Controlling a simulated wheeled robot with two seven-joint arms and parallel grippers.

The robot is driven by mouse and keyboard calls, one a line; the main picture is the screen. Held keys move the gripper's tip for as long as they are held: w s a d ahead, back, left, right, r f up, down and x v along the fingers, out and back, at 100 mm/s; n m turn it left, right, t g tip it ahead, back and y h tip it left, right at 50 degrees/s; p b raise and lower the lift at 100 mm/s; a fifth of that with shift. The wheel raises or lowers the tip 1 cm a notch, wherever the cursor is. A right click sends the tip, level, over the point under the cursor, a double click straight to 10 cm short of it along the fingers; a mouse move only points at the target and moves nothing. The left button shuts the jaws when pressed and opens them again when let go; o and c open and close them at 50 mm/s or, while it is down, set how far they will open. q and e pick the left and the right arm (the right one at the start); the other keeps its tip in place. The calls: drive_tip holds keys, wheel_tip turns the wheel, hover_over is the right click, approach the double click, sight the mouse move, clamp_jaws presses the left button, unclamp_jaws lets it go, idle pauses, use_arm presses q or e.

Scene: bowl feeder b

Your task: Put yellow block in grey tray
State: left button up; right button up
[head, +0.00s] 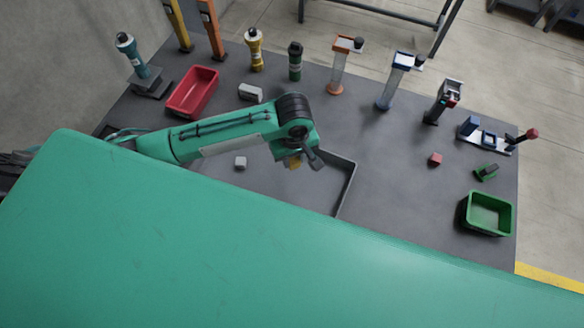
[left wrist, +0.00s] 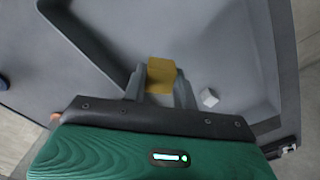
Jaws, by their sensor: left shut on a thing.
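The yellow block (left wrist: 161,75) is between the two fingers of my left gripper (left wrist: 160,88) in the left wrist view, and the gripper is shut on it. In the head view a small part of the yellow block (head: 293,163) shows below the end of my left arm; the left gripper (head: 294,160) is mostly hidden there by the wrist. The grey tray (head: 346,186) lies under the gripper, partly hidden by my arm. Its floor also shows behind the block in the left wrist view (left wrist: 215,40). The block's height above the tray is hard to tell. My right gripper is out of view.
A small pale cube (head: 240,162) lies in the grey tray. A red tray (head: 192,92), a light grey block (head: 250,92) and several upright devices stand farther back. A red block (head: 435,159) and a green bin (head: 489,213) are at the right, with clear table between.

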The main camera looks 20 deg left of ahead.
sight(294, 160)
use_arm(q)
wheel_tip(294, 160, down, 5)
drive_tip(key=shift+f, duration=0.1)
wheel_tip(294, 160, down, 4)
drive_tip(key=shift+r+p, duration=0.2)
drive_tip(key=shift+p, duration=0.35)
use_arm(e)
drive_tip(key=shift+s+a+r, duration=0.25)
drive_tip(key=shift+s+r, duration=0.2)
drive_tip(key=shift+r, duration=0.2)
use_arm(q)
drive_tip(key=shift+f, duration=0.15)
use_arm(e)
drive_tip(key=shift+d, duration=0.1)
use_arm(q)
drive_tip(key=o, duration=0.9)
drive_tip(key=shift+o, duration=0.2)
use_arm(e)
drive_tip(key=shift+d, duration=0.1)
use_arm(q)
wheel_tip(294, 160, up, 12)
drive_tip(key=shift+r+b, duration=0.15)
drive_tip(key=shift+b, duration=0.65)
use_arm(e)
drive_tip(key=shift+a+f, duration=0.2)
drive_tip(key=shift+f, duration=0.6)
use_arm(q)
drive_tip(key=shift+s, duration=0.1)
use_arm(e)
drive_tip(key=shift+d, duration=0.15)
